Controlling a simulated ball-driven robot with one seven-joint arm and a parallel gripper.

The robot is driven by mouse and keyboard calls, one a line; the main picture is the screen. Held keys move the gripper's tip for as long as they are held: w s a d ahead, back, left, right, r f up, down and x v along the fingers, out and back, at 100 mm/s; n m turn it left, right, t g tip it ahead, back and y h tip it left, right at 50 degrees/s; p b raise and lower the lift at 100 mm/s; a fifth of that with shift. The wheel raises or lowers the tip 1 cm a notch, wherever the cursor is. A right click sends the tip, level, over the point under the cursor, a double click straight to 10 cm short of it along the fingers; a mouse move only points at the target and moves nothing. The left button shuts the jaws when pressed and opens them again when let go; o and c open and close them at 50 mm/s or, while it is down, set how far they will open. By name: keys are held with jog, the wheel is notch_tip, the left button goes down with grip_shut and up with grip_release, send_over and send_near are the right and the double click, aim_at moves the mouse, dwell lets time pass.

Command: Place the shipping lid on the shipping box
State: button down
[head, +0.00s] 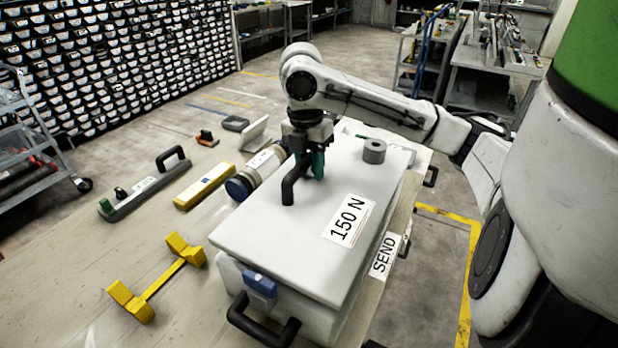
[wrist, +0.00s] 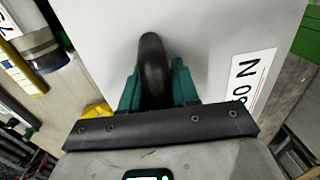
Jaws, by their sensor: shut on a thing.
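The white shipping lid (head: 270,225) bears a "150 N" label and lies over the white shipping box (head: 300,317), roughly lined up with it. At the near end a blue latch and a black handle of the box show. Whether the lid touches the box all round I cannot tell. My gripper (head: 311,168) is shut on the black handle on the lid's top. In the wrist view the green fingers of my gripper (wrist: 157,88) sit on both sides of the dark handle (wrist: 152,62). The lid (wrist: 205,50) fills the view behind it.
A grey ring (head: 374,151) sits on the lid's far right part. Left of the box on the table lie a yellow bar tool (head: 155,278), a yellow case (head: 204,186), a blue-capped cylinder (head: 256,172) and a black-handled tool (head: 145,188).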

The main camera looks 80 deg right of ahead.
aim_at(309, 176)
jog(key=shift+w+d+f, duration=0.15)
jog(key=shift+f, duration=0.8)
jog(key=shift+w+d+f, duration=0.1)
jog(key=shift+f, duration=0.85)
jog(key=c, duration=0.8)
grip_release()
jog(key=shift+c, duration=0.2)
notch_tip(309, 176, up, 12)
jog(key=w, duration=0.1)
